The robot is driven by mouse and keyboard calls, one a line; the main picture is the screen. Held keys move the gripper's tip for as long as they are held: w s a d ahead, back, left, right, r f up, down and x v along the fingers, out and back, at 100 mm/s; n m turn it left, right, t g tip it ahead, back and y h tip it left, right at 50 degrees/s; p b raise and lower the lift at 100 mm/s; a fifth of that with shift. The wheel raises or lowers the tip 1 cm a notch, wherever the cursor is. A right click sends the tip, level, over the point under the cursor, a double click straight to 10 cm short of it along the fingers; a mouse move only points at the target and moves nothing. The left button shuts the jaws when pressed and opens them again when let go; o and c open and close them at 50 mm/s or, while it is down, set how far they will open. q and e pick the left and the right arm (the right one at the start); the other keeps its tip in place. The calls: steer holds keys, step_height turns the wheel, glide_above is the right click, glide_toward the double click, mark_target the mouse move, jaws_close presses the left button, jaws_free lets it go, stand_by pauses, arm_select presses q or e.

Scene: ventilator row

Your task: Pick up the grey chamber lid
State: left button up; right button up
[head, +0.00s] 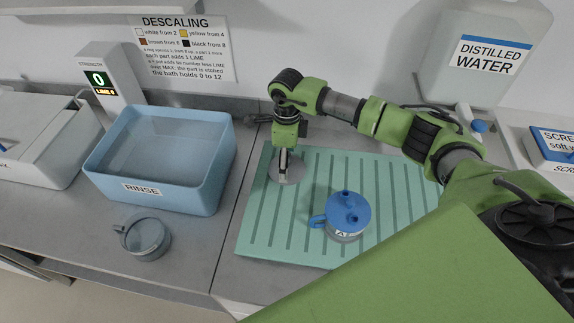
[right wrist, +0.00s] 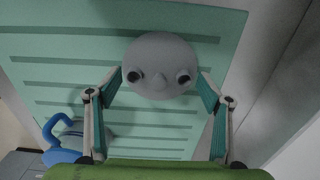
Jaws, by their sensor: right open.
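The grey chamber lid (head: 292,174) is a round disc lying on the ribbed green mat (head: 262,235), near its back left corner. In the right wrist view the lid (right wrist: 158,60) shows two dark round ports and a small central bump. My right gripper (head: 284,172) points down over the lid and partly covers it in the head view. In the right wrist view my right gripper (right wrist: 163,82) is open, with one finger on each side of the lid's near part. I cannot tell whether the fingers touch it. My left gripper is not in view.
A blue-lidded chamber (head: 345,228) with a side handle stands on the mat, right of the lid. Left of the mat are a blue rinse tub (head: 180,195) and a clear grey cup (head: 147,240). A distilled water container (head: 460,85) stands at the back right.

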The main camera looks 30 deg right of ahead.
steer(key=c, duration=1.2)
steer(key=shift+s, duration=0.1)
steer(key=shift+c, duration=0.4)
